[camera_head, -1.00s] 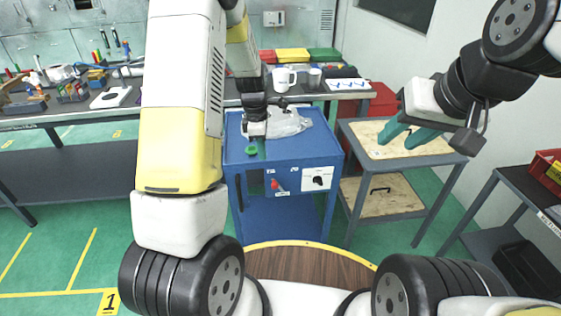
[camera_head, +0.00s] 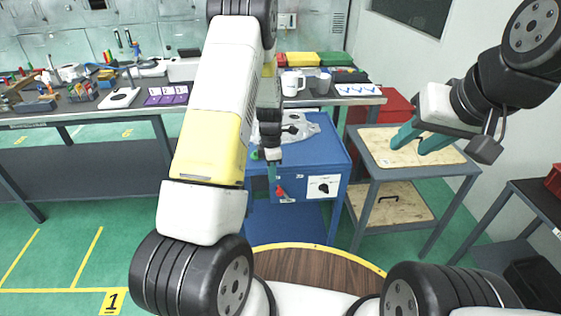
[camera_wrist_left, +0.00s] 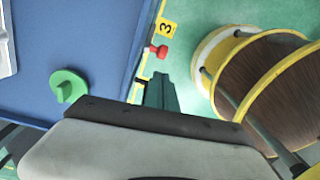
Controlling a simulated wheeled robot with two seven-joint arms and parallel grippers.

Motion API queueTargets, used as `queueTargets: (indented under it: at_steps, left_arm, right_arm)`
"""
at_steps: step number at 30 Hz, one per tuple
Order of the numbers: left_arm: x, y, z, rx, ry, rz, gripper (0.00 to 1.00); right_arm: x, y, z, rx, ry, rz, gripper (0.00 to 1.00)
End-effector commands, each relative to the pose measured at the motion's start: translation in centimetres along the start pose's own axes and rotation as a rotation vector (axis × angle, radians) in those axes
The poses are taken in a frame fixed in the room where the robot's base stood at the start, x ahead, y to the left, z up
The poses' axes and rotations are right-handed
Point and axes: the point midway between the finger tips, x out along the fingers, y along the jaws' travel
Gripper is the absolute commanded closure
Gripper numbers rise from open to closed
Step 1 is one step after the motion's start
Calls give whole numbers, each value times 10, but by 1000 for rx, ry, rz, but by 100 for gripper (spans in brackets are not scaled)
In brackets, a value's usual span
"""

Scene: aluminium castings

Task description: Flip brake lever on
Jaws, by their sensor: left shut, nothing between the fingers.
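The blue cart (camera_head: 318,163) stands ahead of me. A small lever with a red tip (camera_head: 281,192) sticks out from its front face; it also shows in the wrist view (camera_wrist_left: 158,51), with the red tip away from the cart's edge. My left gripper (camera_head: 273,184) points down at the cart's front edge, shut and empty. In the wrist view its fingertips (camera_wrist_left: 160,76) are close to the lever; I cannot tell whether they touch it. My right gripper (camera_head: 408,148) is open and empty, over the wooden-topped cart to the right.
A green knob (camera_wrist_left: 66,85) sits on the cart top near the left gripper. A clear bag with parts (camera_head: 300,128) lies on the cart. A wooden-topped cart (camera_head: 385,157) stands to the right, a workbench (camera_head: 75,118) behind. A round wooden-topped part (camera_wrist_left: 250,75) is right in the wrist view.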

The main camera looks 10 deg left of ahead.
Motion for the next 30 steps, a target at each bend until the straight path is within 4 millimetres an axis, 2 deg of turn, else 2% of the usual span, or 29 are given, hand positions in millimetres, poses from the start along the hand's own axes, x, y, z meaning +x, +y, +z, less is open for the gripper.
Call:
queueTargets:
  at_steps: [1,6,12,17,30]
  left_arm:
    - [11,-1,-1,0,2,-4,100]
    - [43,-1,-1,-1,2,-4,100]
    - [69,0,0,-1,0,-1,100]
    - [76,0,0,0,0,0,100]
    - [76,2,2,1,7,2,100]
  right_arm:
    - [0,0,0,0,0,0,62]
    - [0,0,0,0,0,0,62]
    - [0,0,0,0,0,0,62]
    - [0,0,0,0,0,0,62]
    - [0,0,0,0,0,0,62]
